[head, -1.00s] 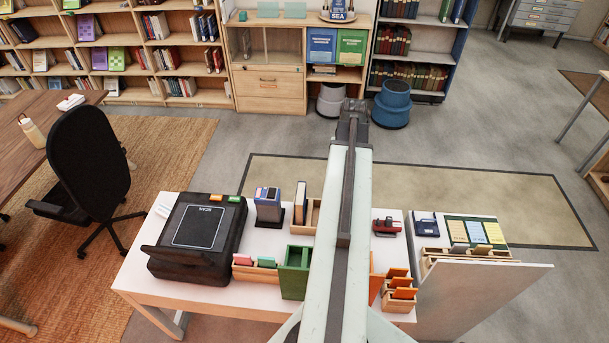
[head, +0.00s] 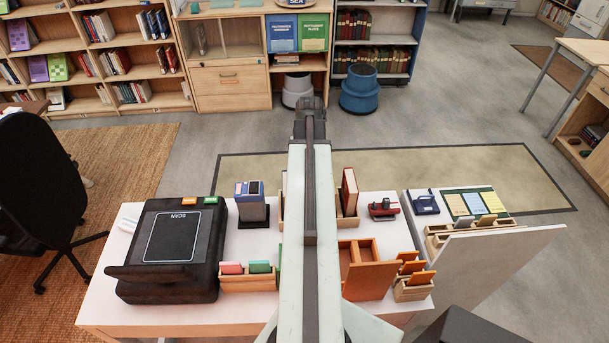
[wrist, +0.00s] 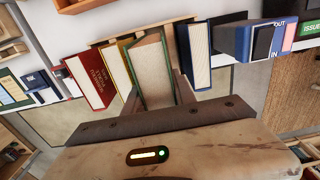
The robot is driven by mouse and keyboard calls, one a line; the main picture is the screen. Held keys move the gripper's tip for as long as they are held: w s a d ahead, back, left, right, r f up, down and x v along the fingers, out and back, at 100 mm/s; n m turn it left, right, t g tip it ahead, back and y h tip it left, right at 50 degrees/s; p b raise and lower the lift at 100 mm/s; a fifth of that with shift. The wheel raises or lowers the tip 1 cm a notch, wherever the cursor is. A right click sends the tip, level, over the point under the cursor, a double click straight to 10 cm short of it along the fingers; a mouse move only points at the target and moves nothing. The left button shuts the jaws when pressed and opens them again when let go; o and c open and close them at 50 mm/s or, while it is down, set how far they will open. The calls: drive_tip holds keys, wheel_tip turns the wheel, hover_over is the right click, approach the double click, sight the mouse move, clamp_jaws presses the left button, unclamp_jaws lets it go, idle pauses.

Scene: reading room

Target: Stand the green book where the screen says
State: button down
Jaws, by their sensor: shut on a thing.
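In the wrist view the green book (wrist: 152,69) is upright between the jaws of my gripper (wrist: 155,92), pages facing up to the camera. The gripper is shut on it. It is in the row of a wooden rack, between a yellow book (wrist: 120,67) and a blue book (wrist: 194,58); I cannot tell whether its base is lifted. A red book (wrist: 90,79) stands beyond the yellow one. In the head view my arm hides the gripper and green book. A black scanner with a SCAN screen (head: 180,238) is on the table's left; its finer text is unreadable.
A small blue device (head: 251,205) stands right of the scanner. An orange box (head: 367,272) and wooden card holders (head: 412,289) are right of my arm. A grey-white panel (head: 490,260) slants at the right.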

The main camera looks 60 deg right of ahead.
wheel_tip(320, 180, down, 10)
drive_tip(key=b, duration=0.9)
drive_tip(key=shift+r+b, duration=0.2)
drive_tip(key=shift+b, duration=0.1)
drive_tip(key=c, duration=0.9)
unclamp_jaws()
drive_tip(key=shift+s, duration=0.1)
drive_tip(key=shift+c, duration=0.2)
drive_tip(key=shift+r, duration=0.15)
wheel_tip(320, 180, up, 8)
drive_tip(key=p, duration=0.8)
drive_tip(key=shift+f, duration=0.2)
